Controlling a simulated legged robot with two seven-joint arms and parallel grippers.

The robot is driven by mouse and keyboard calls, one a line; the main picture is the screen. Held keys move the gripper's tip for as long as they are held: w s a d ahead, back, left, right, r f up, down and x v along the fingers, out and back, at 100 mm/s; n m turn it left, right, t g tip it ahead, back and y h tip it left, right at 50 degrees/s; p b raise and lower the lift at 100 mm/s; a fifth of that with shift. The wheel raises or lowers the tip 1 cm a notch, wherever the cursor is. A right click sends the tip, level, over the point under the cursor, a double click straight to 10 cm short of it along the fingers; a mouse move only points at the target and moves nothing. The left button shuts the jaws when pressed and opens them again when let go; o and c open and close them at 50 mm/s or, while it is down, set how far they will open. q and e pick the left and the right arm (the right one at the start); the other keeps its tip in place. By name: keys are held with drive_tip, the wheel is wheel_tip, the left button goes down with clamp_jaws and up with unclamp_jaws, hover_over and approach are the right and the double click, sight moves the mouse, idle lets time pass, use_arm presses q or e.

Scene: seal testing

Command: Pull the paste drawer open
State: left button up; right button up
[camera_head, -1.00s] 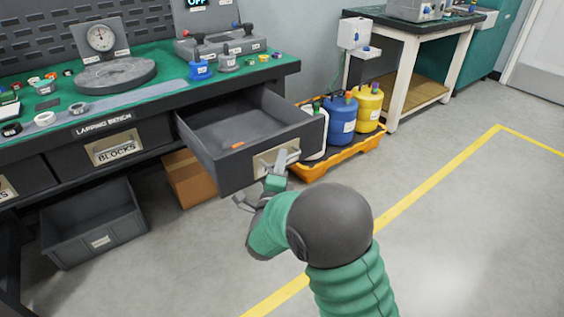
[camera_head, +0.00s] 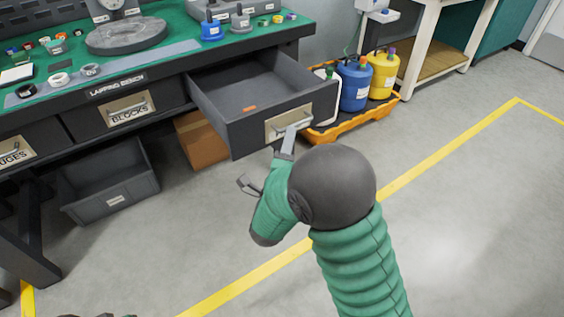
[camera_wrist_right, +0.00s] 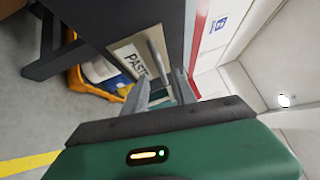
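The paste drawer (camera_head: 215,121) is a dark grey box under the bench's right end. It is pulled well out, showing its inside and a small orange item (camera_head: 249,109). Its metal handle (camera_head: 290,131) is on a beige front plate; the right wrist view shows the handle (camera_wrist_right: 158,62) beside "PASTE" lettering. My right gripper (camera_head: 267,156) is in front of the drawer, fingers spread. In the right wrist view its fingers (camera_wrist_right: 163,86) are apart, with the handle just beyond and between them; contact cannot be told. My left gripper is not recognisable in view.
The lapping bench (camera_head: 182,59) has a green top with small parts. An orange tray (camera_head: 351,122) with blue and yellow containers stands right of the drawer. A cardboard box (camera_head: 204,143) and a grey bin (camera_head: 109,194) lie below. Floor at the right is clear.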

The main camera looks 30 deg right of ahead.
drive_tip(key=p+v, duration=0.1)
drive_tip(key=v, duration=1)
drive_tip(key=shift+s+a+p, duration=0.15)
drive_tip(key=shift+s+p, duration=0.05)
drive_tip(key=shift+p, duration=0.2)
